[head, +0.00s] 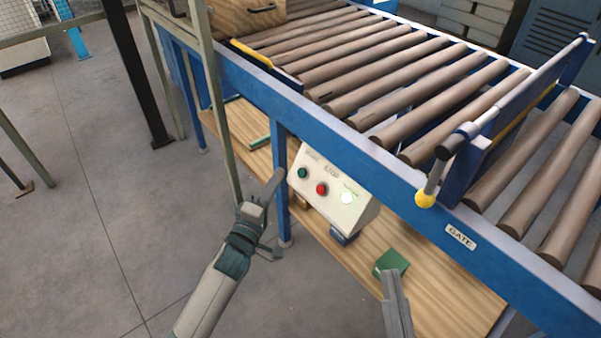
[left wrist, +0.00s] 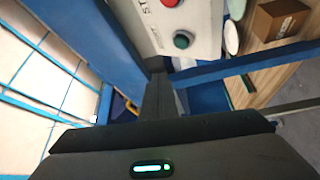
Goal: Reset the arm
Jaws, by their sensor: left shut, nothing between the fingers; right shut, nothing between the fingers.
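My left gripper (head: 277,176) is shut and empty in the head view. Its fingertips are just left of a white control box (head: 331,213) and near a blue frame leg. In the left wrist view the closed fingers (left wrist: 158,75) point toward the box, with the green button (left wrist: 183,39) beyond the tips; contact cannot be told. The box carries a green button (head: 302,173), a red button (head: 321,189) and a bright pale lamp (head: 347,198). My right gripper (head: 392,274) is shut and empty at the lower edge of the head view, in front of a green object (head: 396,259).
A blue-framed roller conveyor (head: 380,85) runs above a wooden shelf (head: 450,300). A gate with a yellow-knobbed lever (head: 425,198) stands at right. A wooden crate (head: 235,20) sits at the far end. A post (head: 222,120) rises near my left gripper.

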